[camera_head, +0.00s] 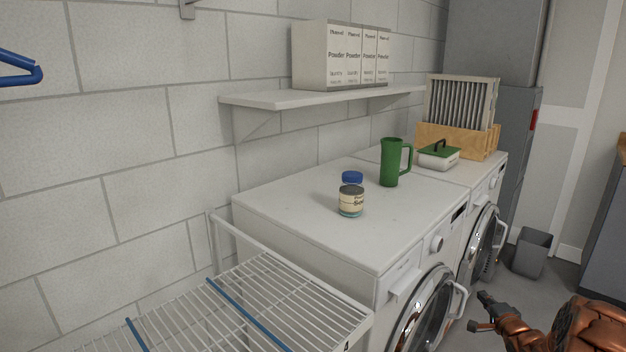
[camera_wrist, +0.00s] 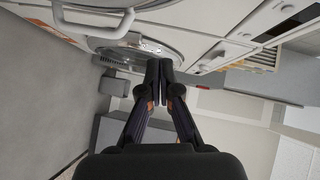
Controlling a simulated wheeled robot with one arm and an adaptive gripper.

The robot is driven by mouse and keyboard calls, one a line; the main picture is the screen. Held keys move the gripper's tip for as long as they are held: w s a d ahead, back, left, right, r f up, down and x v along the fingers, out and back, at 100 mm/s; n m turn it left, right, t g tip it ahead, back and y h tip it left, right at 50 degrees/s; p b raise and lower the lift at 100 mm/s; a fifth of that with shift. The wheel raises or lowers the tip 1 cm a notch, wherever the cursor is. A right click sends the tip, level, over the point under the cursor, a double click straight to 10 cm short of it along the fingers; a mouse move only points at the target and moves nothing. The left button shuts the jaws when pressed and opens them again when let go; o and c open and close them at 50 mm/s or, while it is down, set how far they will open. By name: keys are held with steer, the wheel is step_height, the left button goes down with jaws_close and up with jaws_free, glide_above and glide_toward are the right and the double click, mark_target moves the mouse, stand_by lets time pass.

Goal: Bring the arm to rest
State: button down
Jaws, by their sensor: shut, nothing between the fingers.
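My gripper (camera_wrist: 159,68) is shut with nothing between its fingers in the wrist view. Its two dark fingertips meet in front of a white washing machine, which appears turned in that view. In the head view my gripper (camera_head: 482,311) shows at the lower right, low down in front of the machines, at the end of my copper-coloured arm. It looks apart from the machine doors, though the exact gap is hard to judge.
Two white machines (camera_head: 310,208) stand along the wall. A wire rack (camera_head: 262,301) stands left, a grey bin (camera_head: 531,253) right.

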steer(key=s+a+r+n+g+h+p, duration=0.2)
steer(key=a+r+n+g+p, duration=0.35)
steer(key=r, duration=0.75)
steer(key=s+a+r+n+g+p, duration=0.25)
steer(key=s+a+r+p, duration=0.35)
steer(key=s+a+r, duration=0.4)
steer(key=s+a+r+n+g+y+p, duration=0.1)
steer(key=s+a+r, duration=0.4)
steer(key=s, duration=0.8)
steer(key=s+a+r+n+g+p, duration=0.4)
steer(key=s+a, duration=0.4)
steer(key=s, duration=0.6)
steer(key=s+a+r+n+g+y+p, duration=0.1)
steer(key=s+a+r+n+g+p, duration=0.2)
steer(key=s, duration=1.1)
steer(key=a+r+g+p, duration=0.2)
steer(key=a+r+p, duration=0.1)
steer(key=a+r, duration=0.1)
steer(key=shift+s+a+r+y, duration=0.2)
steer(key=shift+a+r+y, duration=0.1)
steer(key=shift+r, duration=0.1)
